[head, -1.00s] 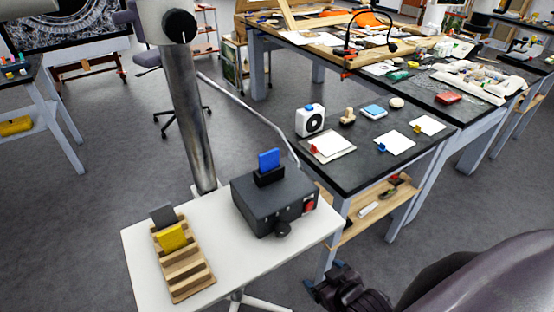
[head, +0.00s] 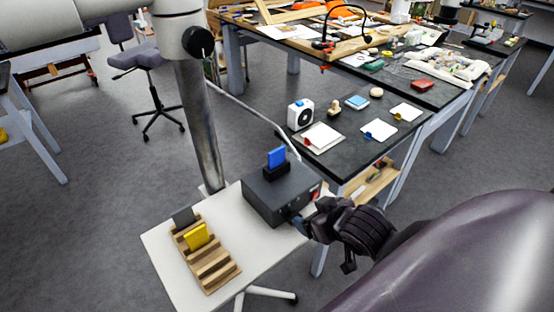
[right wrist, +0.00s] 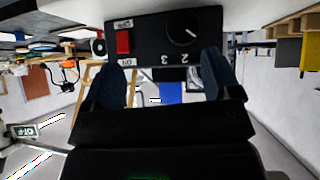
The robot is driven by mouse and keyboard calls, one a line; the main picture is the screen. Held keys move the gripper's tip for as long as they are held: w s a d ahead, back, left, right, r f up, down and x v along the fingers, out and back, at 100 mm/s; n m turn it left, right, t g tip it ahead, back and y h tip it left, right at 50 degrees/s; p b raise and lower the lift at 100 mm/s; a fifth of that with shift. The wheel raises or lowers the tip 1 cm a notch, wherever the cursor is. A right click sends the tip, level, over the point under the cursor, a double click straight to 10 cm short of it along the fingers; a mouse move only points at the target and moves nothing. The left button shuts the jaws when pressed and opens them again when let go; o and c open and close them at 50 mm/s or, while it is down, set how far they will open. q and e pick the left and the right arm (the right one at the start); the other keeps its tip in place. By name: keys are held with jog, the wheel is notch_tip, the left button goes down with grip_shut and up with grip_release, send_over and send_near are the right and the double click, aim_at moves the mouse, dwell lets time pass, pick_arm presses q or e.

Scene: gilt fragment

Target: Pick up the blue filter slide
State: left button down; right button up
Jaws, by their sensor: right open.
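The blue filter slide (head: 276,157) stands upright in a black holder on top of the dark box (head: 268,199). It also shows in the right wrist view (right wrist: 170,93), partly hidden, between my fingers in the picture. My right gripper (head: 306,215) is at the front right side of the box, lower than the slide and apart from it. In the right wrist view my right gripper (right wrist: 164,72) is open and empty, facing the box's red switch and numbered knob. My left gripper is not in view.
A wooden rack (head: 218,272) with a yellow slide (head: 196,235) and a grey slide (head: 184,216) is on the white table (head: 163,248), left of the box. The dark workbench (head: 345,158) at right holds cards and a white device (head: 300,115).

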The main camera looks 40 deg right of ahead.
aim_at(278, 156)
jog(key=w+d+r+t+y, duration=0.15)
jog(key=w+r+t, duration=0.35)
jog(key=r, duration=0.5)
jog(key=shift+n+g, duration=0.3)
jog(key=shift+g, duration=0.4)
jog(key=x, duration=0.4)
jog(key=p+x, duration=0.1)
jog(key=x, duration=0.3)
jog(key=p+x, duration=0.1)
jog(key=x, duration=0.3)
jog(key=shift+w+a+r, duration=0.1)
jog(key=shift+a+r, duration=0.1)
jog(key=shift+a, duration=0.15)
jog(key=c, duration=1)
